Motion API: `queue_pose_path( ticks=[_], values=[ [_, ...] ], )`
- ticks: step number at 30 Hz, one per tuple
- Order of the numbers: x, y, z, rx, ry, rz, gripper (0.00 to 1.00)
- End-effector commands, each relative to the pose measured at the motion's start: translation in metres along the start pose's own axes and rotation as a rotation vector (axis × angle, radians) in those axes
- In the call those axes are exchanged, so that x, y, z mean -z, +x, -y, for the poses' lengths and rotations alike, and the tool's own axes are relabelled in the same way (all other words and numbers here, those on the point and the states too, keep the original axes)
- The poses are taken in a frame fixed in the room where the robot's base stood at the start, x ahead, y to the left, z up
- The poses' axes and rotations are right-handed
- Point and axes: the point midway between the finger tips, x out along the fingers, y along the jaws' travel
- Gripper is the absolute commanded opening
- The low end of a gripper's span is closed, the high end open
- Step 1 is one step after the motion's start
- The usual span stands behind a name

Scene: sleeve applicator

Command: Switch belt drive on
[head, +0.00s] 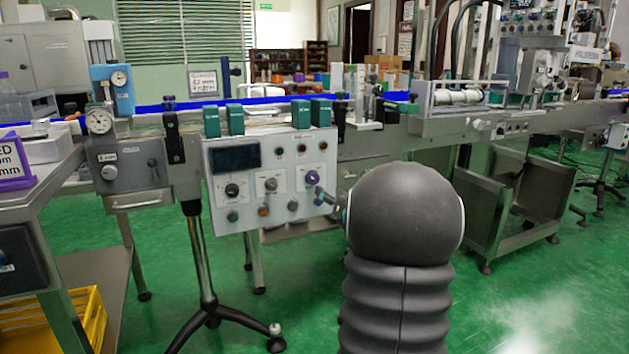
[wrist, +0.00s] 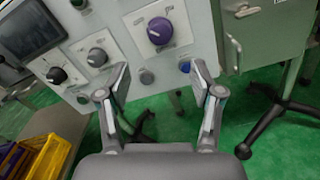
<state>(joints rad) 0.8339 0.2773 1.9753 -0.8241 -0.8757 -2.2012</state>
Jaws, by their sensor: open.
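The control panel (head: 222,200) hangs on the front of the conveyor line, with a dark display and several knobs and buttons. A purple knob (head: 312,177) sits at its right side; in the wrist view the purple knob (wrist: 160,30) is at the top, between and beyond my fingertips. My gripper (wrist: 161,75) is open and empty in front of the panel, apart from the knob. In the head view my arm hides most of my gripper.
The conveyor (head: 270,106) with a blue belt edge runs across above the panel. A metal table (head: 40,200) stands at the left, with a yellow crate (head: 88,318) below it. A tripod stand (head: 206,290) stands under the panel. Green floor is open in front.

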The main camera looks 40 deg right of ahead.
Motion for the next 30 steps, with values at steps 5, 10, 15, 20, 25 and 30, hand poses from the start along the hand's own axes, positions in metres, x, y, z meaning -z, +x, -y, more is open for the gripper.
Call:
queue_pose_path(
  ticks=[5, 10, 15, 20, 25, 30],
  values=[
    [0.0, 0.035, -0.001, -0.001, 0.001, -0.002, 0.66],
    [0.0, 0.067, -0.001, -0.001, 0.002, -0.002, 0.66],
    [0.0, 0.092, -0.001, 0.0, 0.002, -0.002, 0.66],
    [0.0, 0.105, -0.001, 0.0, 0.002, -0.001, 0.66],
    [0.0, 0.11, 0.0, 0.001, 0.003, -0.001, 0.66],
    [0.0, 0.11, 0.0, 0.001, 0.003, -0.001, 0.66]
  ],
)
